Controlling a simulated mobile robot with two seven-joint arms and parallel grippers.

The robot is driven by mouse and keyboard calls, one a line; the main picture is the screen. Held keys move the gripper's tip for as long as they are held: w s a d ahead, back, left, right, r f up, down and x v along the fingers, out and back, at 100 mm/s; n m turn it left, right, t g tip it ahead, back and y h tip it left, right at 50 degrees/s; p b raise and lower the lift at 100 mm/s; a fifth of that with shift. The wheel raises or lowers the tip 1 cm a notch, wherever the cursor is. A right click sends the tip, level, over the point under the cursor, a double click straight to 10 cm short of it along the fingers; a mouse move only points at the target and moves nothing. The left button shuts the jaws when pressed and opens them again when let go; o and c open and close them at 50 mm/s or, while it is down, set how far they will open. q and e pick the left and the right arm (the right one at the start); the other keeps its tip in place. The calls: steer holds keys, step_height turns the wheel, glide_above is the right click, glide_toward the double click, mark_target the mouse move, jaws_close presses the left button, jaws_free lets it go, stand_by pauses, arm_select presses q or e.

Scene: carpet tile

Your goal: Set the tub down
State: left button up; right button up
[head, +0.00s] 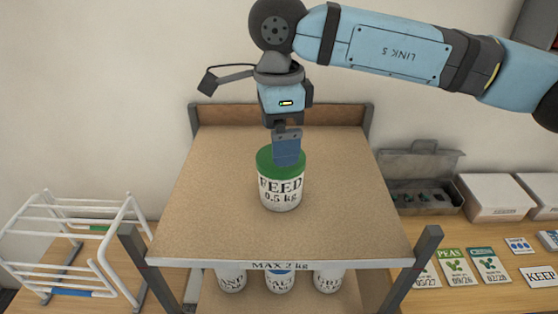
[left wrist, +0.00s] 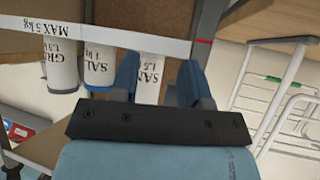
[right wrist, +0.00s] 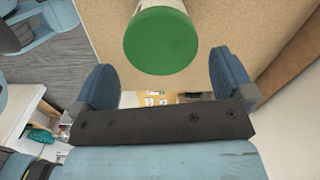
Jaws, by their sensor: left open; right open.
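The tub (head: 281,194), white with a green lid and marked FEED 0.5 kg, stands upright on the brown top shelf (head: 205,200) of the rack. My right gripper (head: 287,158) points down at the tub, overlapping its lid in the head view. In the right wrist view the gripper (right wrist: 162,68) is open, fingers wide apart, with the green lid (right wrist: 160,42) just ahead between them and nothing gripped. My left gripper (left wrist: 158,62) shows only in the left wrist view; it is open and faces the lower tubs.
Under the top shelf stand the sand tub (head: 231,280), salt tub (head: 279,281) and grit tub (head: 327,280). The front edge reads MAX 2 kg. Grey posts (head: 415,265) flank the shelf. A white wire rack (head: 70,250) is left; boxes (head: 495,197) and seed packets (head: 453,267) are right.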

steer(key=shift+r, duration=2.2)
